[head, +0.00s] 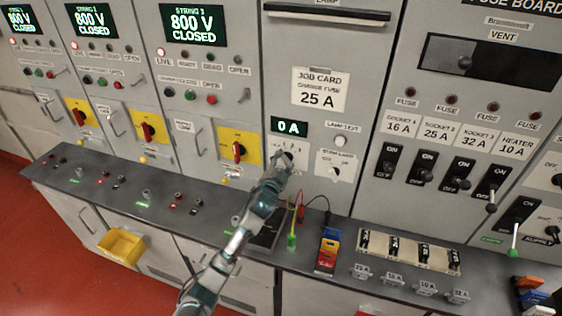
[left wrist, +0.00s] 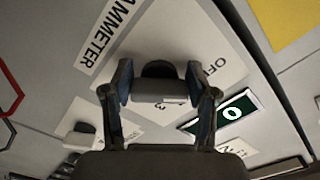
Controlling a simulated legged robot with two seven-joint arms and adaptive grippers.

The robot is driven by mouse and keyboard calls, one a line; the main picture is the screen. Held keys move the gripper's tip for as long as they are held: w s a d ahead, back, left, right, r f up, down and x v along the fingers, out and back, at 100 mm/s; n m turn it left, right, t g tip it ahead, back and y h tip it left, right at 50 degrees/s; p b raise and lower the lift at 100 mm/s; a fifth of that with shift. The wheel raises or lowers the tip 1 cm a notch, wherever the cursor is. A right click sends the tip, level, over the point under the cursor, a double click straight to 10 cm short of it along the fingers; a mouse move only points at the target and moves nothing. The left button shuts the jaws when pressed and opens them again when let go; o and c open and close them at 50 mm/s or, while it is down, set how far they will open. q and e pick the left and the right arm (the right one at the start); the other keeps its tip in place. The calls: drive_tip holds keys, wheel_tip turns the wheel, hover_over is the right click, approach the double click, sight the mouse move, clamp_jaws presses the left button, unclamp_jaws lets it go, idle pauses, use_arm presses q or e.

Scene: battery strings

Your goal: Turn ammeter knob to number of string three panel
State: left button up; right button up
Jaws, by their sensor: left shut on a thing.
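The ammeter knob (left wrist: 152,90) sits on a white label plate marked AMMETER in the left wrist view. My left gripper (left wrist: 160,88) is shut on it, one finger on each side. A 3 shows on the plate just below the knob; other markings are partly hidden by my fingers. In the head view my left gripper (head: 284,160) is at the knob and mostly covers it. The ammeter display (head: 289,127) above reads 0 A. The string 3 panel's screen (head: 193,24) reads 800 V CLOSED. My right gripper is not in view.
A yellow plate with a red switch (head: 239,150) is left of my gripper. A lamp test button (head: 340,141) and a second knob (head: 335,171) are to its right. Below, the grey ledge (head: 120,187) carries test leads and a red-yellow-blue box (head: 328,250).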

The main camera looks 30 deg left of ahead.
use_arm(q)
drive_tip(key=shift+d+r+m+p, duration=0.35)
drive_tip(key=shift+r+m, duration=0.05)
drive_tip(key=m+p, duration=0.2)
drive_tip(key=shift+a+m, duration=0.1)
drive_tip(key=shift+m, duration=0.2)
drive_tip(key=m+p, duration=0.3)
drive_tip(key=m, duration=0.1)
drive_tip(key=shift+m+p, duration=0.3)
drive_tip(key=shift+p, duration=0.05)
drive_tip(key=m+p, duration=0.4)
drive_tip(key=m, duration=0.2)
drive_tip(key=shift+f, duration=0.1)
drive_tip(key=shift+s+d+f+m+p, duration=0.1)
drive_tip(key=shift+m+p, duration=0.25)
drive_tip(key=shift+m, duration=0.35)
drive_tip(key=shift+d+f+m+p, duration=0.1)
drive_tip(key=shift+m+p, duration=0.25)
drive_tip(key=shift+m, duration=0.35)
drive_tip(key=o, duration=1.2)
drive_tip(key=shift+c, duration=0.2)
drive_tip(key=shift+a+r, duration=0.1)
drive_tip(key=shift+r, duration=0.05)
